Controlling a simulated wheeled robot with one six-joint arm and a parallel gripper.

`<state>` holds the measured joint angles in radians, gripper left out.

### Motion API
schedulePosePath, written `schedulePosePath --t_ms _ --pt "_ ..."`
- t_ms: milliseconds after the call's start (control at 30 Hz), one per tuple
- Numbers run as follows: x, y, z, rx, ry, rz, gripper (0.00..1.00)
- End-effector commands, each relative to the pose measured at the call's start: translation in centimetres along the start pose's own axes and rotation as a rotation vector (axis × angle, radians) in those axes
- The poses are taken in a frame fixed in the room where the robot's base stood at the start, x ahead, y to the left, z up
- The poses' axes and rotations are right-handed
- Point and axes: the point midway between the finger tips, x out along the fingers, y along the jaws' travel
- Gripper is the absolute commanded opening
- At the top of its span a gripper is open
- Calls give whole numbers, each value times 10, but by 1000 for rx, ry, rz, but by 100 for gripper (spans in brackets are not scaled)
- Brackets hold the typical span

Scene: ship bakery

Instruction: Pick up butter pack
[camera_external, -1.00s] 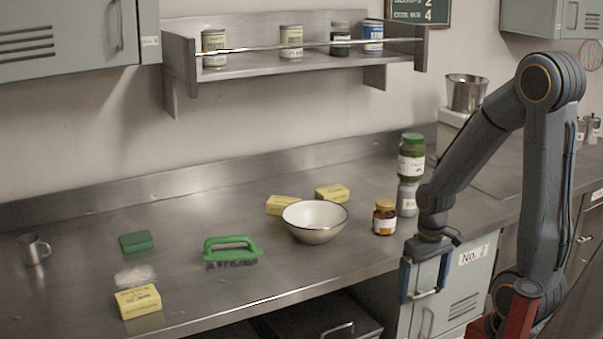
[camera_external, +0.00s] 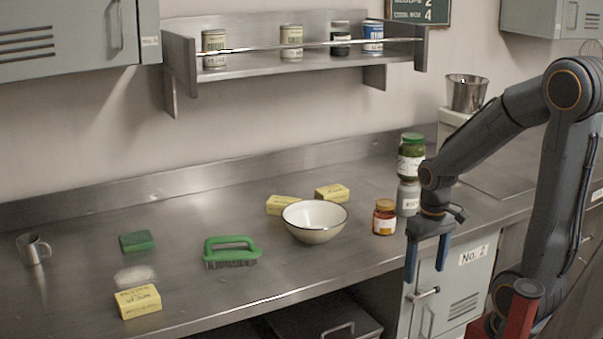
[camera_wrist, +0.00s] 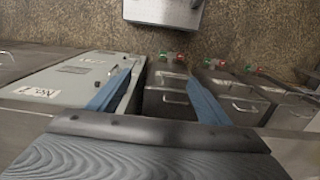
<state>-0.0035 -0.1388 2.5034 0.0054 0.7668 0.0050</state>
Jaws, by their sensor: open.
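A yellow butter pack (camera_external: 138,302) lies near the counter's front edge at the left. Two more yellow packs lie behind the bowl, one (camera_external: 282,205) partly hidden by it and one (camera_external: 332,193) further right. My gripper (camera_external: 427,271) is open and empty, pointing down in front of the counter's edge, to the right of all the packs. In the wrist view my gripper (camera_wrist: 157,95) shows its two blue fingers spread apart over cabinet fronts and floor. No butter pack shows in the wrist view.
A white bowl (camera_external: 314,221), a green brush (camera_external: 231,252), a green sponge (camera_external: 136,241), and a metal mug (camera_external: 33,249) stand on the counter (camera_external: 80,215). An orange jar (camera_external: 384,217) and a green-topped jar (camera_external: 411,157) stand near my arm. A shelf (camera_external: 240,69) hangs above.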

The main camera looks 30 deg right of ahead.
Motion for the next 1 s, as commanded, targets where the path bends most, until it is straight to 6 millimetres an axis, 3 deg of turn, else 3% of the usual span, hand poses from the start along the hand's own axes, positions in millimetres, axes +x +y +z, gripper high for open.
schedulePosePath --t_ms 100,500,767,1000 --pt "-28 0 -1 0 7 0 72" --pt "-110 -1 -3 -4 3 -1 72" --pt "-119 -31 -44 -126 23 -36 72" --pt "-131 -76 -95 -282 58 -80 72"
